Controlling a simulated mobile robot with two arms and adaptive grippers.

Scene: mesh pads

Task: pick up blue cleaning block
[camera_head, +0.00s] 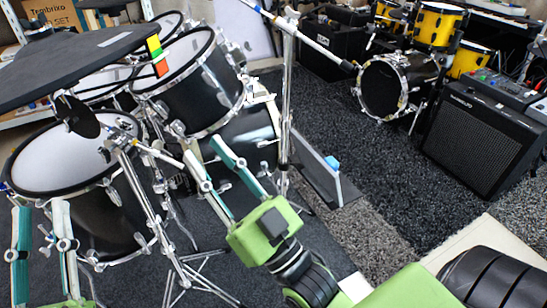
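A small light-blue block (332,163), which looks like the blue cleaning block, is at the upper edge of a tilted grey-and-black panel (315,172) near the middle of the view. My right gripper (202,148) is open and empty, its fingers spread toward the upper left in front of the drum kit. It is to the left of the blue block and apart from it. My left gripper (41,206) is at the lower left edge, fingers up, open and empty, far from the block. The block's underside is hidden.
A black drum kit (190,85) with chrome stands fills the left. A thin metal stand (287,100) rises between my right gripper and the block. A black amplifier (475,140) and yellow drums (437,25) stand at the right. Dark carpet (400,185) right of the block is clear.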

